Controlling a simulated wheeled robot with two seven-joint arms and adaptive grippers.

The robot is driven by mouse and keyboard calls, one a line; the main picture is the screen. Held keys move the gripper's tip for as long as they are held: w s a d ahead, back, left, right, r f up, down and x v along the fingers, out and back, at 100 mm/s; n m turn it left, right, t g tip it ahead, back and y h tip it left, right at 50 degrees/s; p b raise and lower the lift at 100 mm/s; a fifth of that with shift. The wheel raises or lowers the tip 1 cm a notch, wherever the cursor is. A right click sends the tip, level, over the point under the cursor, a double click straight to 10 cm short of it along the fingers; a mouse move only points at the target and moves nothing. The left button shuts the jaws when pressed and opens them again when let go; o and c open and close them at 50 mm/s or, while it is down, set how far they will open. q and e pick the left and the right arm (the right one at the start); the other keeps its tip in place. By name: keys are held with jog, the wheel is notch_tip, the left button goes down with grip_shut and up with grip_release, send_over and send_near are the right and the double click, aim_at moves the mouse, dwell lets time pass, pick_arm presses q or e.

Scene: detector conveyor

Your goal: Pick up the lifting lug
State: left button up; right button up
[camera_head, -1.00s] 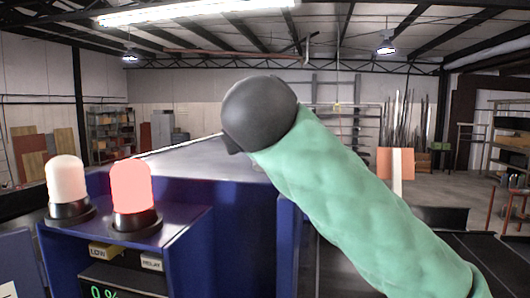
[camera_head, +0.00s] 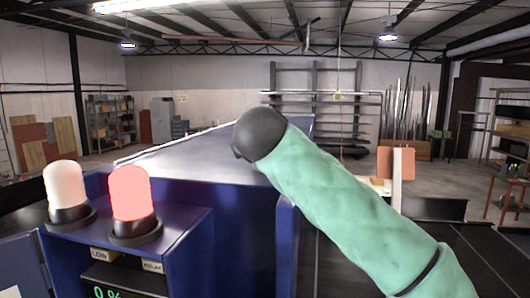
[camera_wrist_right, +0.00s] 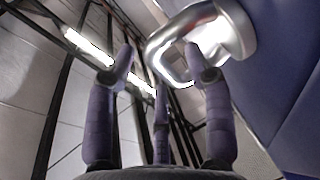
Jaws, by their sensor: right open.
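The lifting lug (camera_wrist_right: 232,28) is a shiny metal loop on a round base, fixed to a blue panel in the right wrist view. It fills the top middle and right of that view. My right gripper (camera_wrist_right: 158,66) is open, with purple-grey fingers pointing up toward the lug. The right finger's tip overlaps the loop in the picture; I cannot tell whether they touch. Nothing is seen held. In the head view the lug and right gripper are not seen; my green right arm reaches over the blue housing. My left gripper is not in view.
The blue detector housing (camera_head: 235,245) stands in front, with a white lamp (camera_head: 65,190) and a lit red lamp (camera_head: 133,195) on its left part. A dark conveyor (camera_head: 465,250) lies at the right. Shelves stand far behind.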

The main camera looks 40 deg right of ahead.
jog(key=shift+a, duration=0.1)
grip_shut()
jog(key=shift+r, duration=0.1)
jog(key=shift+r, duration=0.7)
jog(key=s+a+r, duration=0.6)
jog(key=a+r, duration=0.5)
jog(key=a, duration=0.1)
jog(key=shift+a+r, duration=0.15)
jog(key=shift+r, duration=0.05)
